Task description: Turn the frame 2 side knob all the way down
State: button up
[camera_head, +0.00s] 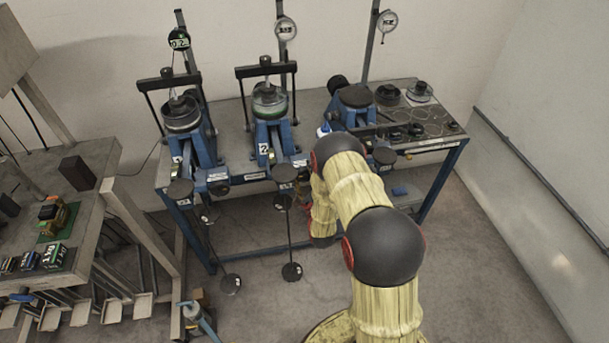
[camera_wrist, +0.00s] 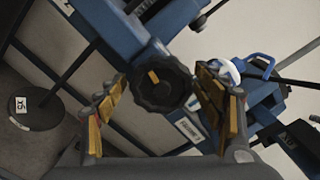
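Frame 2 (camera_head: 270,132) is the middle blue lever frame on the bench in the head view, with a "2" label on its front. In the wrist view a black scalloped knob (camera_wrist: 152,92) with a yellow mark on its face sits on a blue frame part. The wrist view does not clearly show which frame bears it. My gripper (camera_wrist: 162,84) is open, one yellow-padded finger on each side of the knob. I cannot tell whether the fingers touch it. In the head view my arm hides the gripper and the knob.
Frame 1 (camera_head: 188,140) stands to the left, and a third frame (camera_head: 350,108) is partly behind my arm. Hanging rods with black discs (camera_head: 291,271) reach down in front of the bench. A tool table (camera_head: 85,190) is at far left. Floor at right is clear.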

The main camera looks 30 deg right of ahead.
jog(key=shift+s, duration=0.1)
jog(key=shift+v, duration=2.95)
jog(key=shift+r, duration=0.1)
